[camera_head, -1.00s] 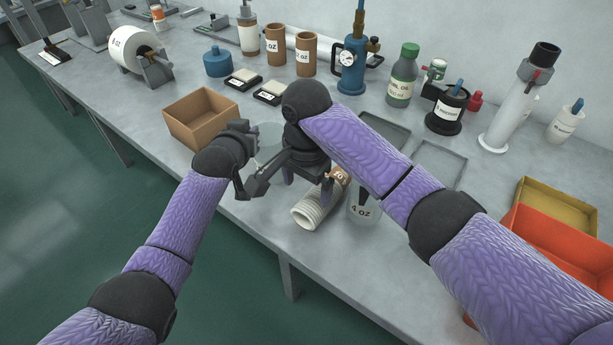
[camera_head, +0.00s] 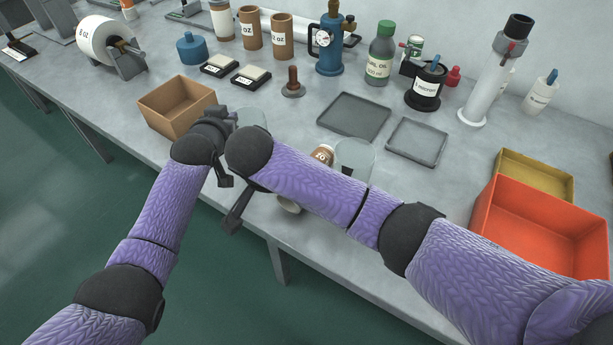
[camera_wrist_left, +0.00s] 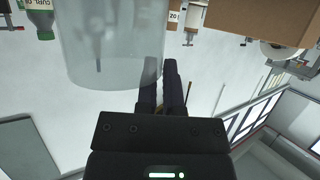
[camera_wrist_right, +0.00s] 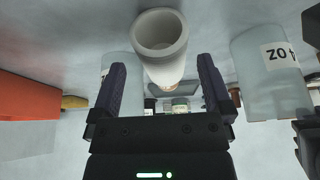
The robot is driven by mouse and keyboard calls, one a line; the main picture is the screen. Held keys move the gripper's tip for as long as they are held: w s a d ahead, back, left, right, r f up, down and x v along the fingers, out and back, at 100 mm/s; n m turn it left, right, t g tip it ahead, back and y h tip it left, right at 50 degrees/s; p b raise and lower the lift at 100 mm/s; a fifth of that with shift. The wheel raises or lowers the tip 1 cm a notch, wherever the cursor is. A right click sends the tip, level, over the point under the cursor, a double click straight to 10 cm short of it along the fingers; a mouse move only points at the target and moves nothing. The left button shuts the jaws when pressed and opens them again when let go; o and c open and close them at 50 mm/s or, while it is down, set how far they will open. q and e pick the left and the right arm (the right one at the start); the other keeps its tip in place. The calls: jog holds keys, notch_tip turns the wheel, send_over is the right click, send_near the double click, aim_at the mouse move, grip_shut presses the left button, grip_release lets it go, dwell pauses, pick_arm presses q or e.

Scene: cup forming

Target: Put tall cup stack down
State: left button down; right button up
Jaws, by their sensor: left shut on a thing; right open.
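The tall cup stack (camera_head: 290,206) lies on its side on the table near the front edge, mostly hidden under my right forearm in the head view. Its brown, labelled end (camera_head: 322,155) shows beyond the forearm. In the right wrist view the stack's open white mouth (camera_wrist_right: 160,45) sits between the spread fingers of my right gripper (camera_wrist_right: 162,65), which is open; I cannot tell if they touch it. My left gripper (camera_wrist_left: 161,65) is shut on the wall of a clear container (camera_wrist_left: 110,40), which also shows in the head view (camera_head: 252,117).
Another clear container (camera_head: 355,160) stands just right of the stack. A brown open box (camera_head: 178,105) is at left. Two grey trays (camera_head: 353,116) (camera_head: 417,142) lie behind, with bare table around them. An orange bin (camera_head: 540,220) and a yellow bin (camera_head: 535,178) are at right.

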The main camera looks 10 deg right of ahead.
jog(key=x, duration=0.5)
jog(key=shift+f, duration=0.25)
jog(key=c, duration=1.1)
notch_tip(320, 180, up, 18)
jog(key=shift+r, duration=0.1)
jog(key=shift+c, duration=0.2)
